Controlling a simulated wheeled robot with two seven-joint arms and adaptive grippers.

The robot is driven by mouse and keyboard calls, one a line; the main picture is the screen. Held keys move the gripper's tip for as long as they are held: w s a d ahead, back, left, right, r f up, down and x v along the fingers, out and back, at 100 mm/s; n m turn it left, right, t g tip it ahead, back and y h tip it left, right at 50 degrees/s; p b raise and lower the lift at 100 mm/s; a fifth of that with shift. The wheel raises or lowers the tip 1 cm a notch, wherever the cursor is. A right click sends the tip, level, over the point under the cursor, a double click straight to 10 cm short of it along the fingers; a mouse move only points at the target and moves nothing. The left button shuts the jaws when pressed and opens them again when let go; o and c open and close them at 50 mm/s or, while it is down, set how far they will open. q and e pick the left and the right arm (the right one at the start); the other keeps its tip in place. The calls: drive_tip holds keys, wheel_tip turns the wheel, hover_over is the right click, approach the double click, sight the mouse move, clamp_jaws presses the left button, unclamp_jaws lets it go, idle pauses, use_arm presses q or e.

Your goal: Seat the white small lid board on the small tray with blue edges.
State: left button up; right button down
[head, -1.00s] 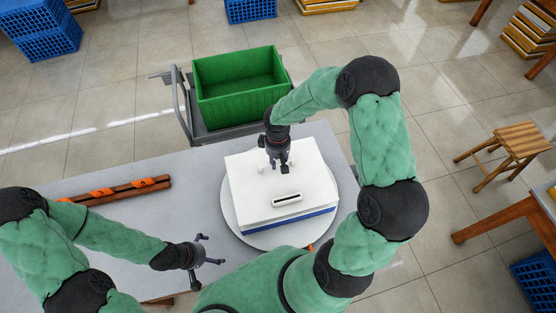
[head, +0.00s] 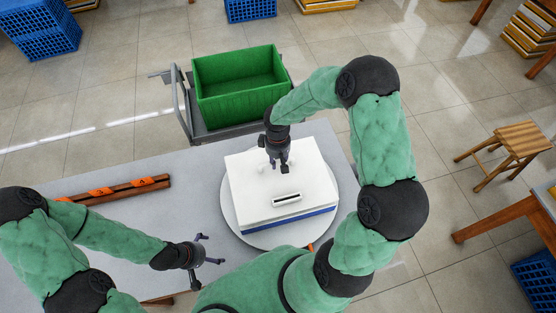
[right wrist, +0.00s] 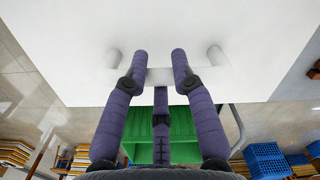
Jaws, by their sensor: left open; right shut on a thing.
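The white small lid board (head: 262,190) lies over the small tray with blue edges (head: 305,220) on a round light disc (head: 234,224) on the table. The tray's blue edge shows below the board on the near side. The board has a dark-slotted handle (head: 286,199) near its front. My right gripper (head: 277,163) is shut on a second handle near the board's far side. In the right wrist view its fingers (right wrist: 160,68) close on the white handle bar, with two posts beside it. Whether the board is fully seated is hard to tell. My left gripper (head: 207,250) is open and empty, left of the disc.
A green crate (head: 240,112) stands on a cart beyond the table's far edge. Brown bars with orange marks (head: 118,189) lie on the table's left. The table between them and the disc is clear. A wooden stool (head: 508,147) stands far right.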

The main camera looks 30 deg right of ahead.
sight(278, 169)
use_arm(q)
drive_tip(key=shift+f+b, duration=2)
drive_tip(key=shift+f, duration=0.05)
use_arm(e)
drive_tip(key=shift+f, duration=2.05)
drive_tip(key=c, duration=0.9)
unclamp_jaws()
drive_tip(key=shift+c, duration=0.2)
drive_tip(key=shift+s, duration=0.1)
drive_tip(key=shift+r, duration=0.1)
drive_tip(key=r, duration=1.2)
drive_tip(key=shift+w, duration=0.25)
drive_tip(key=shift+f, duration=0.1)
